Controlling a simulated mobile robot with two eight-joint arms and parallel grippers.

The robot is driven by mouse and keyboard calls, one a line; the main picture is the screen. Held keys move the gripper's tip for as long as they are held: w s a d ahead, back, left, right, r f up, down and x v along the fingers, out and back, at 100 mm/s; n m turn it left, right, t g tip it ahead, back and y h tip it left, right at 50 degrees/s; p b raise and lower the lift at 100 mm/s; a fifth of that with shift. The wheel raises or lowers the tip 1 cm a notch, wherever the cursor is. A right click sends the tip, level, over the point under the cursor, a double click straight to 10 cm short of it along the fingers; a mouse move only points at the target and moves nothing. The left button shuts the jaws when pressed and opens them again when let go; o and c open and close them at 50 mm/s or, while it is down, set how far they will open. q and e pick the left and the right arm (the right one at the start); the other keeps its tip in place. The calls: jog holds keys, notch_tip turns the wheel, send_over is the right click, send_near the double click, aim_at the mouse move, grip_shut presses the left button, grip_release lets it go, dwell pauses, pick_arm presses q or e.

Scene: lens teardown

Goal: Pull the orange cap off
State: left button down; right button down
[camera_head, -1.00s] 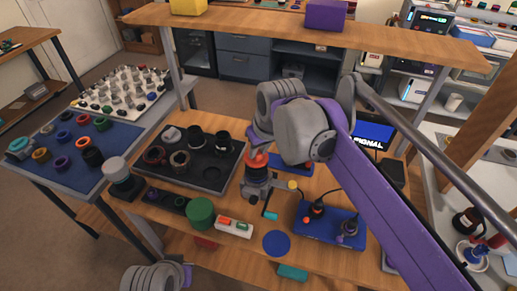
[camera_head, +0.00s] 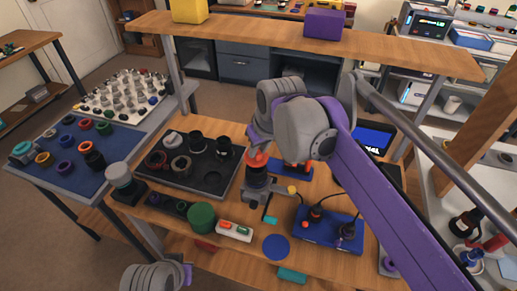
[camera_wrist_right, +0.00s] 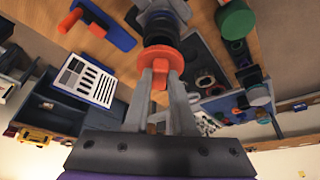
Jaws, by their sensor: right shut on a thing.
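The orange cap (camera_head: 258,159) sits at the top of a black lens (camera_head: 257,177), which stands upright in a grey holder on the wooden bench. In the right wrist view the cap (camera_wrist_right: 160,59) lies between the grey fingers of my right gripper (camera_wrist_right: 161,76), which are shut on it. The black lens body (camera_wrist_right: 158,27) continues beyond the cap, and no clear gap shows between them. In the head view my right wrist hides most of the fingers. Of my left arm only a grey link shows at the bottom left, without its gripper.
A black tray (camera_head: 213,180) with lens parts is left of the holder. A green cylinder (camera_head: 202,217), a white switch box (camera_head: 234,231) and a blue cabled box (camera_head: 328,232) stand near the front. A raised wooden shelf (camera_head: 300,45) crosses behind.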

jog(key=shift+r+p, duration=0.75)
jog(key=shift+r, duration=0.35)
jog(key=shift+f, duration=0.1)
